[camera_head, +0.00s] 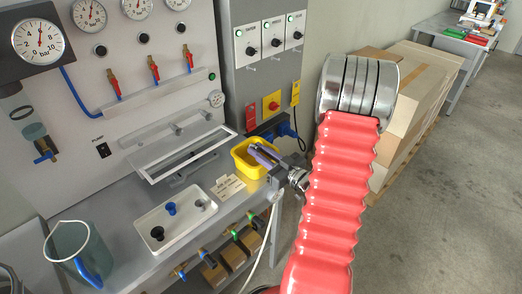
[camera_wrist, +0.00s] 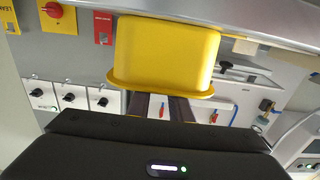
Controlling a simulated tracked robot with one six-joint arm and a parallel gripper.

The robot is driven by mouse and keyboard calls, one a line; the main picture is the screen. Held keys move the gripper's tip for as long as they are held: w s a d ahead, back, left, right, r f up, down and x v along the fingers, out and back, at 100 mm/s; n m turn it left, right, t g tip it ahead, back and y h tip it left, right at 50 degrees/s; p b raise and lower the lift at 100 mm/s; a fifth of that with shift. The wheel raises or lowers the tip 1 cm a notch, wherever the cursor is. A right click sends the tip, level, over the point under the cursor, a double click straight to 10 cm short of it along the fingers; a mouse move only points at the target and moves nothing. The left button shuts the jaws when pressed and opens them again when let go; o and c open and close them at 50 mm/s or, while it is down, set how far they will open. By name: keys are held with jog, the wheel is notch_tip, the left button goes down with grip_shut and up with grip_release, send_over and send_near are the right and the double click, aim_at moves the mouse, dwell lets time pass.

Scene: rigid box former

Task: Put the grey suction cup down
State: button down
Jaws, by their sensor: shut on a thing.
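My gripper (camera_head: 253,149) is shut, with its fingers reaching over the right side of the yellow bin (camera_head: 240,163). In the wrist view the bin (camera_wrist: 165,50) appears upside down, and the fingers (camera_wrist: 165,103) run behind its rim. The grey suction cup in the fingers is not clearly visible; the fingers and bin hide it. A white tray (camera_head: 186,231) on the bench holds a blue cup (camera_head: 171,208) and a dark cup (camera_head: 157,233). A small grey round shape (camera_head: 201,204) also shows in the tray, too small to identify.
A clear jug (camera_head: 80,250) with a blue handle stands at the bench's left. A printed card (camera_head: 228,187) lies between tray and bin. A panel with gauges and red valves (camera_head: 154,68) rises behind. Valves with coloured handles line the front edge. Large cartons (camera_head: 418,90) stand at right.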

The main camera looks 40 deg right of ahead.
jog(key=shift+f, duration=0.2)
jog(key=c, duration=1.6)
grip_release()
jog(key=shift+a+f, duration=0.1)
jog(key=shift+f, duration=0.05)
jog(key=shift+r, duration=0.65)
jog(key=s, duration=1.2)
jog(key=shift+d+r, duration=0.15)
jog(key=shift+d, duration=0.15)
